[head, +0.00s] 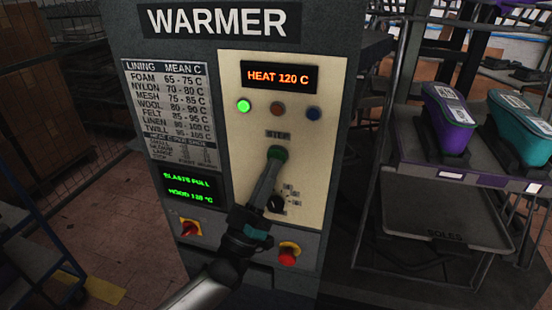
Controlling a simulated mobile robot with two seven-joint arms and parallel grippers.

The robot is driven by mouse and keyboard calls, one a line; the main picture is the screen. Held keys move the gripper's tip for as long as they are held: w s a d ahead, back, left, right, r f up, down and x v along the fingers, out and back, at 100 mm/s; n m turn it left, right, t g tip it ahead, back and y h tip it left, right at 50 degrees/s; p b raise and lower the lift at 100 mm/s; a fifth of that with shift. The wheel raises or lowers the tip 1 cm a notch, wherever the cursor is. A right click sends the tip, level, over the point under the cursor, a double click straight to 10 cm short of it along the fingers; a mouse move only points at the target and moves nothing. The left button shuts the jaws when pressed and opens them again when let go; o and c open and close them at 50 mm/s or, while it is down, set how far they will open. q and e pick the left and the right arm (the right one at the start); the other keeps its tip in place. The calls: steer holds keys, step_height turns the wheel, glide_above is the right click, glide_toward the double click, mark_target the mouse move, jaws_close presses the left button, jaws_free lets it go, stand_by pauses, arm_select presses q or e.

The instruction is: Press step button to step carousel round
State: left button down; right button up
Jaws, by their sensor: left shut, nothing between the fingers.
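The green step button (278,152) sits under a STEP label on the cream panel of the warmer. My left gripper (275,163) is shut and empty. Its fingertips reach up to the button and cover its lower part in this view. I cannot tell whether they touch it or press it in. The carousel is not visible. My right gripper is not in view.
The panel carries a HEAT 120 C display (280,77), a lit green lamp (243,106) and a dial (275,203). A red knob (188,228) and red button (288,257) sit below. A rack with a purple shoe-like item (448,118) stands right.

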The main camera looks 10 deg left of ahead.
arm_select(q)
steer(key=shift+w+b, duration=0.35)
steer(key=shift+w, duration=0.15)
stand_by(0.6)
steer(key=shift+s, duration=0.2)
steer(key=shift+s+p, duration=0.55)
steer(key=shift+s, duration=0.2)
steer(key=shift+s+p, duration=1.2)
steer(key=shift+s, duration=1.25)
steer(key=s+p, duration=0.2)
steer(key=s, duration=0.5)
steer(key=shift+a+p, duration=0.2)
steer(key=shift+p, duration=0.2)
steer(key=shift+f, duration=0.1)
